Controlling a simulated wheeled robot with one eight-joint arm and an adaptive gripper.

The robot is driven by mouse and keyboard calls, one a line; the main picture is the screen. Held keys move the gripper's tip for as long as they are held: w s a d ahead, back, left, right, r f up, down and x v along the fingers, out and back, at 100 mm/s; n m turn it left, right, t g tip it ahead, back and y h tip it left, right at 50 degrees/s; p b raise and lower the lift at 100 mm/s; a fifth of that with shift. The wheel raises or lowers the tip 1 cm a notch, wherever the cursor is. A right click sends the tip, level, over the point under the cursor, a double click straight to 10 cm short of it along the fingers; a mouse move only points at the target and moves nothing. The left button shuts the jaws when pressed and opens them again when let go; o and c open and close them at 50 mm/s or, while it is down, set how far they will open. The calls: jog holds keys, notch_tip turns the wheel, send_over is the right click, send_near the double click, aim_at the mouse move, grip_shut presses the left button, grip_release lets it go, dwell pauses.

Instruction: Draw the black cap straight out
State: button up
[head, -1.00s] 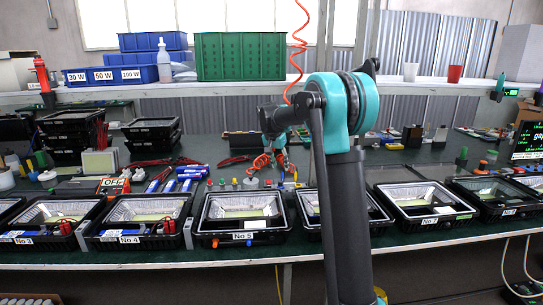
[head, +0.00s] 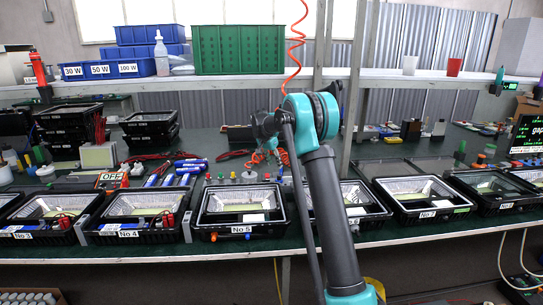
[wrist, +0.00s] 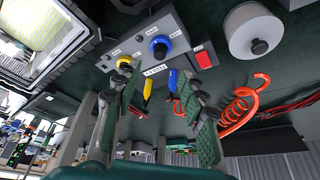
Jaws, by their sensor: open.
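My gripper (wrist: 157,80) is open in the wrist view, its two green-padded fingers apart with nothing between them. A white round body (wrist: 254,30) to the right carries a black knob-like piece (wrist: 260,46). I cannot tell which black piece is the cap. In the head view the gripper is small and partly hidden behind the arm, over the bench behind housing No 5 (head: 240,228).
Floodlight housings, among them No 4 (head: 140,228) and No 7 (head: 428,214), line the bench front. An orange coiled hose (wrist: 238,108) hangs close to the right finger. Blue and yellow handles (wrist: 173,80) lie beyond the fingers. A shelf with a green crate (head: 238,50) runs behind.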

aim_at(279, 176)
jog(key=x, duration=0.8)
jog(key=shift+d+f, duration=0.1)
jog(key=shift+f, duration=0.3)
jog(key=c, duration=0.9)
jog(key=o, duration=0.9)
